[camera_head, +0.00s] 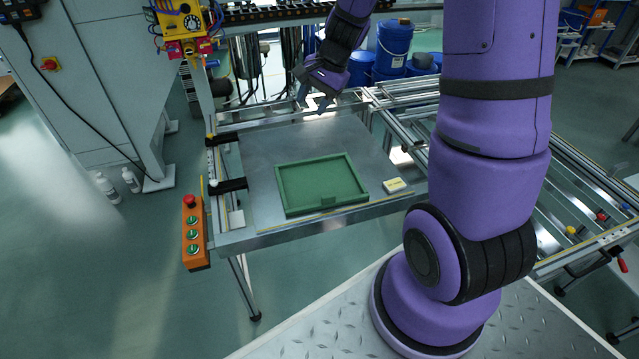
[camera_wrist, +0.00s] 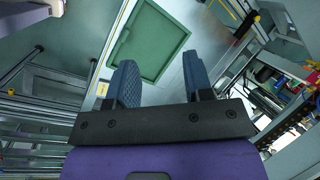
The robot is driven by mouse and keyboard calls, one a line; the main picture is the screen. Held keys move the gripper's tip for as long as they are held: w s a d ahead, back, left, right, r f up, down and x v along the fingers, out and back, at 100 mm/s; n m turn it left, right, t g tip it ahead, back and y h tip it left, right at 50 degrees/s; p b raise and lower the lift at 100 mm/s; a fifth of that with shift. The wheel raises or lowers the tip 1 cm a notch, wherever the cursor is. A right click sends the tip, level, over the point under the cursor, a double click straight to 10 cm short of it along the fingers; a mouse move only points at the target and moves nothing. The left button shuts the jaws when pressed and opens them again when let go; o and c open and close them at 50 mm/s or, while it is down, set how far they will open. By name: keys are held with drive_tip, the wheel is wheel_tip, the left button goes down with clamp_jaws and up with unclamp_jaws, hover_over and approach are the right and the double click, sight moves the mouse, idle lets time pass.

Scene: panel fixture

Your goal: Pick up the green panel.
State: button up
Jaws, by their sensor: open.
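The green panel (camera_head: 322,183) is a flat rectangular tray shape with a raised rim and a small tab on its near edge. It lies flat on the metal table (camera_head: 258,150). My gripper (camera_head: 316,101) is above the far part of the table, beyond the panel and apart from it. In the wrist view my gripper (camera_wrist: 160,80) shows two blue textured fingers spread wide with nothing between them.
A small pale yellow-marked block (camera_head: 395,186) lies right of the panel. Black clamps (camera_head: 228,186) sit on the table's left edge. An orange button box (camera_head: 194,232) hangs at the left corner. A metal rail frame (camera_head: 560,160) runs along the right. Blue drums (camera_head: 393,45) stand behind.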

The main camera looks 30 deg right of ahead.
drive_tip(key=w+d+f+m, duration=0.1)
drive_tip(key=d+f+m, duration=0.15)
drive_tip(key=f, duration=0.45)
drive_tip(key=w+d+f+m, duration=0.2)
drive_tip(key=d+f, duration=0.1)
drive_tip(key=f, duration=0.4)
drive_tip(key=m+g, duration=0.1)
drive_tip(key=m, duration=0.4)
approach(329, 196)
drive_tip(key=shift+x, duration=5.15)
clamp_jaws()
